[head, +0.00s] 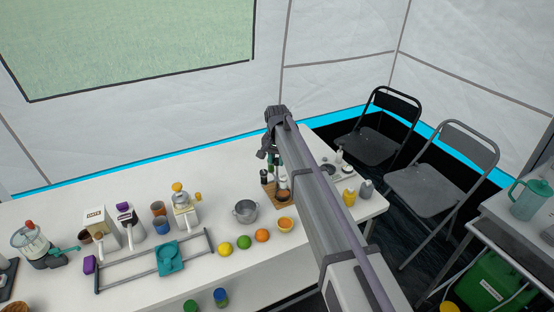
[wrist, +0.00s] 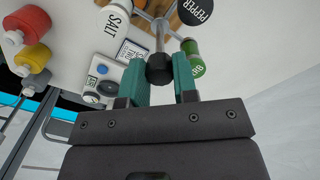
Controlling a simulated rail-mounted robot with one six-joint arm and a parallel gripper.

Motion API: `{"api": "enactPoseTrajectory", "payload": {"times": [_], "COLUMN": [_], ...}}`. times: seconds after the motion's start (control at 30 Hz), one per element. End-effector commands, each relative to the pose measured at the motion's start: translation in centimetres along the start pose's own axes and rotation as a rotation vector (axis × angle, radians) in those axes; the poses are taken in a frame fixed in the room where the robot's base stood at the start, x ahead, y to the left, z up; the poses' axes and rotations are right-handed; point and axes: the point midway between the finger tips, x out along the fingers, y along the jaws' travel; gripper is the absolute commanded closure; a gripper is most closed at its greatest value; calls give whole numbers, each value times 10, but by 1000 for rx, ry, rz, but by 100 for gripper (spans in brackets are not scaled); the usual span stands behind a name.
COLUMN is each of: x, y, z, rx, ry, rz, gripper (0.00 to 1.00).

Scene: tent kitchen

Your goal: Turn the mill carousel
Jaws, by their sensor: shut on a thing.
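The mill carousel (head: 282,184) stands on the right part of the white table in the head view, partly hidden by my arm. In the wrist view its black knob (wrist: 160,70) sits on a grey stem with spokes. A white mill marked SALT (wrist: 114,17), a dark mill marked PEPPER (wrist: 195,10) and a green-capped container (wrist: 192,58) surround the stem. My gripper (wrist: 159,74) has teal fingers on both sides of the knob and is shut on it from above. The far side of the knob is hidden.
A metal pot (head: 245,211) and several fruits, including an orange (head: 262,235), stand left of the carousel. Folding chairs (head: 440,180) stand beyond that end.

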Motion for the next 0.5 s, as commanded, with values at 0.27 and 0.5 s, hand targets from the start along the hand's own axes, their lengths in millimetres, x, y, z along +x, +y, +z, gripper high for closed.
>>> {"api": "enactPoseTrajectory", "payload": {"times": [0.27,0.5], "x": [0,0], "y": [0,0], "z": [0,0], "rx": [-3,-2], "ry": [-1,0], "rz": [0,0], "gripper": [97,59]}}
